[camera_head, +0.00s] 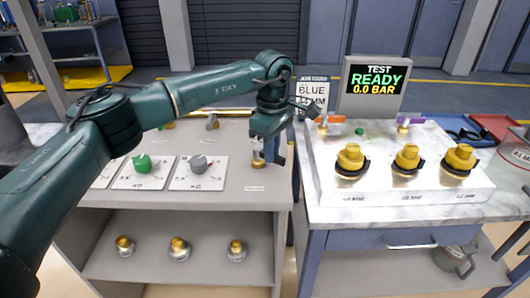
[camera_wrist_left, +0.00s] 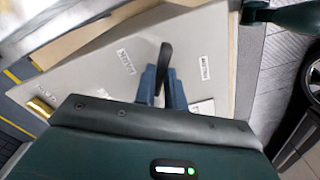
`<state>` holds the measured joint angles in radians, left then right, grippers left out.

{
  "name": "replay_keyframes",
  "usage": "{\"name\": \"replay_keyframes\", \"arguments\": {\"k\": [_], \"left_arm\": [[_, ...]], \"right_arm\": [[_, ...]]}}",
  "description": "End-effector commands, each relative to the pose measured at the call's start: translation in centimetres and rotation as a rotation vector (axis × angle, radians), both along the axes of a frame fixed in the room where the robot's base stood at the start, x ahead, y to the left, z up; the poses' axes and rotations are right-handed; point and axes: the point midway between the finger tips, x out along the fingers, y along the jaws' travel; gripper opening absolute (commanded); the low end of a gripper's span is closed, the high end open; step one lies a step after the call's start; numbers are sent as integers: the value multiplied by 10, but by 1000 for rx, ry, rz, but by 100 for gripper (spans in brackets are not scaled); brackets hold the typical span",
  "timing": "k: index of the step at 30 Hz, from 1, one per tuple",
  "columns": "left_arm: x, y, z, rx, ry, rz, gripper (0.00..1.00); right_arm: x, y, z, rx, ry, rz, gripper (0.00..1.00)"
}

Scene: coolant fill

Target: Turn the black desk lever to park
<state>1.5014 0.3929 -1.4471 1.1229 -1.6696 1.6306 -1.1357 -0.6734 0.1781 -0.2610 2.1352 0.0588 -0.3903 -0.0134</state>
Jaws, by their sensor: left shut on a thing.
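The black desk lever (camera_wrist_left: 165,62) shows in the left wrist view, standing up between two blue fingertips. My left gripper (camera_wrist_left: 164,88) is shut on it. In the head view, my left gripper (camera_head: 270,152) reaches down to the right end of the grey desk panel, and its fingers and wrist hide the lever there. A small brass piece (camera_head: 257,163) shows just beside the fingers. Two white labels, one (camera_wrist_left: 125,62) to the left and one (camera_wrist_left: 205,68) to the right of the lever, are too small to read surely. My right gripper is not in view.
Green (camera_head: 142,163) and grey (camera_head: 198,163) knobs sit on the desk to the left. Three brass-topped fittings (camera_head: 179,248) sit on the shelf below.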

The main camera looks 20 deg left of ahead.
Motion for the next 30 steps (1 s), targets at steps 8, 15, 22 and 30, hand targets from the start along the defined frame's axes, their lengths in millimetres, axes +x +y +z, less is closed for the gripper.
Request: {"name": "replay_keyframes", "arguments": {"k": [8,15,22,30], "left_arm": [[11,-1,1,1,-3,255,0],[18,-1,2,2,-3,431,0],[22,1,2,3,-3,538,0],[24,2,2,3,-3,589,0]], "right_arm": [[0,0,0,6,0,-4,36],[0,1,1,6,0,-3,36],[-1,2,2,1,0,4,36],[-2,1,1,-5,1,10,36]]}}
